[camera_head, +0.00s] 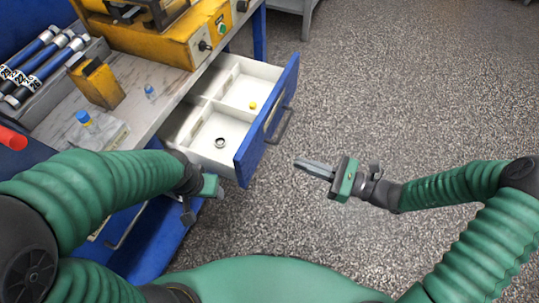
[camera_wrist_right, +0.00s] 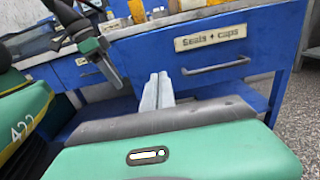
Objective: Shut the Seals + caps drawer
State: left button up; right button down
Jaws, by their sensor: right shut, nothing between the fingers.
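The Seals + caps drawer (camera_head: 250,140) is pulled out of the blue bench in the head view, with its white compartments showing. A yellow cap (camera_head: 253,105) and a dark ring (camera_head: 220,142) lie inside. In the right wrist view its blue front (camera_wrist_right: 240,50) carries the label and a grey bar handle (camera_wrist_right: 217,67). My right gripper (camera_head: 298,162) is shut and empty, apart from the drawer, to the right of its front and handle. Its fingers also show in the right wrist view (camera_wrist_right: 157,77). My left gripper (camera_head: 211,187) is near the drawer's near side; its fingers are not clear.
The bench top (camera_head: 150,75) holds a yellow machine (camera_head: 165,35), a yellow block (camera_head: 97,83) and a tray of cylinders (camera_head: 45,62). Another drawer handle (camera_head: 125,230) is below my left arm. The speckled floor right of the drawer is clear.

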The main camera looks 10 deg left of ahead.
aim_at(256, 149)
jog(key=b+x, duration=0.1)
jog(key=x, duration=0.2)
jog(key=b+x, duration=0.1)
jog(key=x, duration=0.2)
jog(key=b+x, duration=0.1)
jog(key=x, duration=0.2)
jog(key=shift+s+a+f, duration=0.15)
jog(key=shift+a+f, duration=0.15)
jog(key=shift+a, duration=0.15)
jog(key=shift+w+a, duration=0.2)
jog(key=shift+a, duration=0.15)
jog(key=shift+w+d+r, duration=0.1)
jog(key=shift+r, duration=0.1)
pick_arm(q)
jog(key=f, duration=0.4)
jog(key=shift+a, duration=0.2)
